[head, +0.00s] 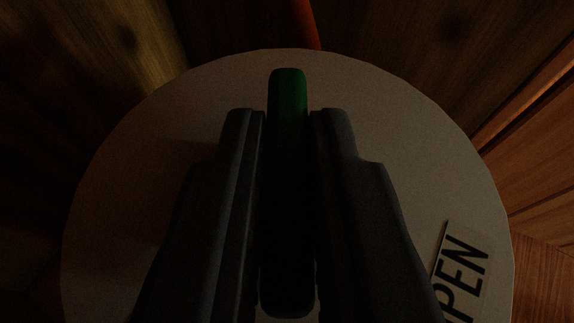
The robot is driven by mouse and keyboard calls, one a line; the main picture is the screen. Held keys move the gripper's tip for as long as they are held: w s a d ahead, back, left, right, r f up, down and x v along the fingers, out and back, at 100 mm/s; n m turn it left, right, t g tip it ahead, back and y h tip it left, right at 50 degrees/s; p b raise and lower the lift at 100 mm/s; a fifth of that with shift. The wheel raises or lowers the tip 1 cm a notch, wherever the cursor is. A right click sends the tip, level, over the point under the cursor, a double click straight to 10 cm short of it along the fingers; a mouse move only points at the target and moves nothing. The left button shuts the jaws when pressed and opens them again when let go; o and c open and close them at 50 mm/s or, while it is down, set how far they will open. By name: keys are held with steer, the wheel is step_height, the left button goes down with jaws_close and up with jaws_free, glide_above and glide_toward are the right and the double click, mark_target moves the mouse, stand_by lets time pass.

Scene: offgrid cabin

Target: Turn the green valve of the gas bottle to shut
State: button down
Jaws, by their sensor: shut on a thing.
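The green valve handle (288,90) is a long rounded bar in the middle of the head view, running from top to bottom of the picture. My gripper (287,130) is shut on it, with one dark finger on each side. The far end of the handle sticks out past the fingertips and shows green; the near part is in deep shadow. Below it is the pale round top of the gas bottle (140,190). A label (465,270) on its lower right reads "PEN", with its left part hidden by my gripper.
An orange-red hose or pipe (305,22) runs off the top edge behind the bottle. Wooden boards (110,50) stand close at the upper left, and more wood (535,130) lies to the right. The light is dim.

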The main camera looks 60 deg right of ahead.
steer(key=shift+w+r, duration=0.1)
steer(key=shift+r, duration=0.05)
steer(key=c, duration=1.5)
jaws_free()
steer(key=shift+c, duration=0.2)
steer(key=shift+o, duration=0.3)
